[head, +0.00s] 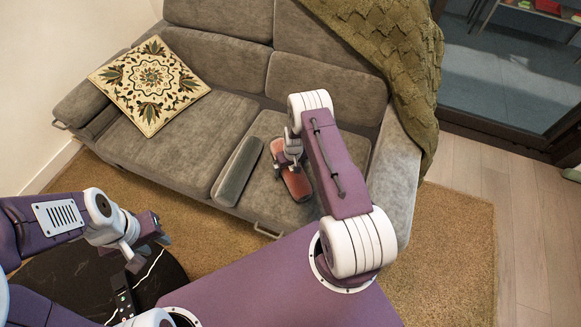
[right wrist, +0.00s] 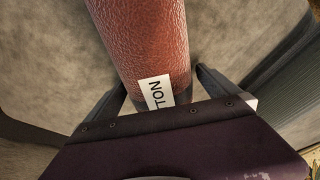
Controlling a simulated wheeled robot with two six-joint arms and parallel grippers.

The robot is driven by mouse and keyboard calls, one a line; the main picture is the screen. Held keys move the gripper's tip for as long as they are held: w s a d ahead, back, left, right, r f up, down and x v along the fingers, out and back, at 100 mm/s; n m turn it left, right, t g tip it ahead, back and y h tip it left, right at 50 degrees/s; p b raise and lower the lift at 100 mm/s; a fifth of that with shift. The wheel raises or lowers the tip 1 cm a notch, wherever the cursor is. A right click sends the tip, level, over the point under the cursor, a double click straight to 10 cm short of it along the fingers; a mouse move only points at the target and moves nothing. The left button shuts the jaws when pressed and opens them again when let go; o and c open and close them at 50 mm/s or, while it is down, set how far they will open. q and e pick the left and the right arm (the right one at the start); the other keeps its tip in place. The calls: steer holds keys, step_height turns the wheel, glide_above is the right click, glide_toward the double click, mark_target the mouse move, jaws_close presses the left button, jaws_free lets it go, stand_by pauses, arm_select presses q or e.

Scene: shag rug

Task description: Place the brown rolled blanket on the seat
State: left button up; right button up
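The brown rolled blanket (head: 297,184) is a reddish-brown roll over the right seat (head: 262,205) of the grey sofa. In the right wrist view the roll (right wrist: 145,40) has a leathery surface and a white label at its near end. My right gripper (head: 287,157) is at the roll's far end. I cannot tell whether the roll's underside touches the seat. My left gripper (head: 150,252) is open and empty above a dark round table, away from the sofa.
A grey bolster (head: 238,172) lies left of the roll. A patterned cushion (head: 150,86) rests at the sofa's left end. An olive throw (head: 395,45) drapes over the right back and armrest. The left seat (head: 185,135) has clear room. A dark round table (head: 65,285) stands near my left arm.

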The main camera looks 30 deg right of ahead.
steer(key=shift+r, duration=0.3)
steer(key=r+p, duration=0.1)
steer(key=r, duration=0.2)
steer(key=s+r+p, duration=0.1)
steer(key=r, duration=0.3)
steer(key=r+p, duration=0.1)
steer(key=r, duration=0.3)
steer(key=shift+s+r, duration=0.1)
steer(key=shift+s, duration=0.2)
steer(key=shift+s+a+r, duration=0.1)
steer(key=shift+a+r, duration=0.05)
steer(key=shift+r, duration=0.4)
steer(key=s+a+r, duration=0.5)
steer(key=s+r, duration=0.4)
steer(key=s+a+r, duration=0.5)
steer(key=s+r, duration=0.4)
steer(key=r, duration=0.1)
steer(key=shift+s+a+r+n+g, duration=0.25)
steer(key=shift+r+n+g, duration=0.05)
steer(key=shift+n, duration=0.1)
